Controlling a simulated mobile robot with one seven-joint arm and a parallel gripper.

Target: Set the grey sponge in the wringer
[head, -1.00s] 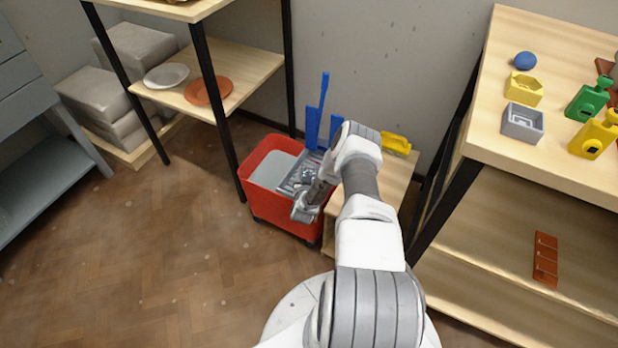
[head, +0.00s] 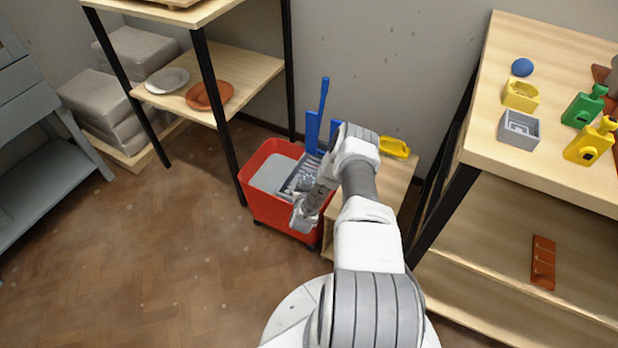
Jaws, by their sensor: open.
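The red mop bucket (head: 280,212) stands on the floor with a flat grey surface inside its left part. The grey slatted wringer (head: 290,187) sits in its right part, with a blue upright handle (head: 323,105) behind. My gripper (head: 305,182) is over the wringer, its jaws small and partly hidden by my wrist. It is open. A pale grey shape shows at the jaws, but I cannot tell whether it is the grey sponge or part of the gripper. No grey sponge is clearly visible elsewhere.
A low wooden stand (head: 392,180) right of the bucket holds a yellow object (head: 394,147). The right-hand table (head: 490,145) carries a grey box (head: 519,130), a yellow box (head: 520,95), a blue ball (head: 522,67) and bottles. A shelf (head: 250,72) stands behind left. Floor at left is clear.

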